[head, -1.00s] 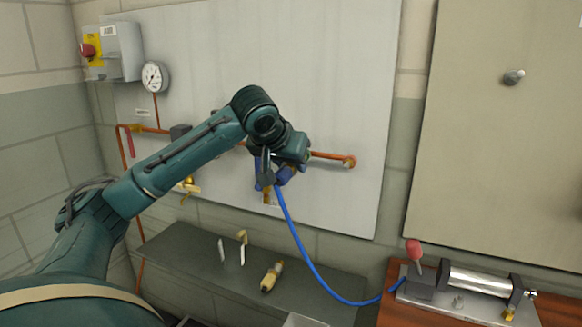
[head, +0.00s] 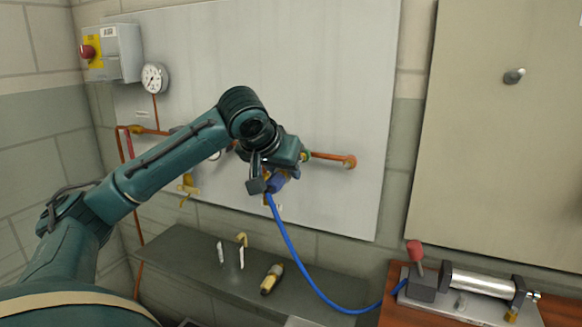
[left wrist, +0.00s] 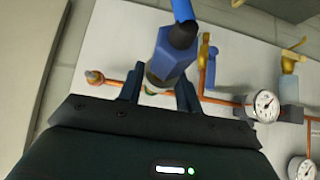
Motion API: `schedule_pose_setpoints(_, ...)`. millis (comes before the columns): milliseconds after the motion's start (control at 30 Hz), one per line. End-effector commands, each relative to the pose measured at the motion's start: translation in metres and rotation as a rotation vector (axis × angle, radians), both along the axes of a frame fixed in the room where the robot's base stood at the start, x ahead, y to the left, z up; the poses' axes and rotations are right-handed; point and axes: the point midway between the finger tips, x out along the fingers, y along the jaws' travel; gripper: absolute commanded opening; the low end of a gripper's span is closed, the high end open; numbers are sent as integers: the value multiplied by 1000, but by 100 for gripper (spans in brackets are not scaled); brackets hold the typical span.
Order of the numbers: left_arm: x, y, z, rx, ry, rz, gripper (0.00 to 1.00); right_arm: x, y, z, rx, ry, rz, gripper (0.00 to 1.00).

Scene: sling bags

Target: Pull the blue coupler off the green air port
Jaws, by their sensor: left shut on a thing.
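My left gripper (head: 268,180) is in front of the wall panel, shut on the blue coupler (head: 277,182). In the left wrist view the coupler (left wrist: 172,58) stands tilted between the two fingers (left wrist: 158,90), with a pale collar at its lower end. The blue hose (head: 292,243) runs from the coupler down to the right. A small green ring, seemingly the green air port (left wrist: 150,90), shows just past the collar, partly hidden by the gripper. I cannot tell whether coupler and port still touch. My right gripper is not in view.
A copper pipe (head: 330,156) runs along the panel (head: 340,80), with a gauge (head: 154,77) and brass valve (head: 187,185) to the left. A dark shelf (head: 200,250) below holds a yellow-and-black tool (head: 271,279). A cylinder fixture (head: 480,283) stands on the wooden bench at right.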

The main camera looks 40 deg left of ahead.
Motion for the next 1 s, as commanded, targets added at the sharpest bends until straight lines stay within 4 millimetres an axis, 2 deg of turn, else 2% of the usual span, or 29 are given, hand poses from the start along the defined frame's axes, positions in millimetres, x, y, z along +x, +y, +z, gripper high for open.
schedule_pose_setpoints(267,-4,-1,0,1,-3,0,7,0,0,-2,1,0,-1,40)
schedule_pose_setpoints(700,-35,-11,-1,2,-1,0,7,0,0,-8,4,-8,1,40)
schedule_pose_setpoints(1000,-38,-12,0,0,-1,0,7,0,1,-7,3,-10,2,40)
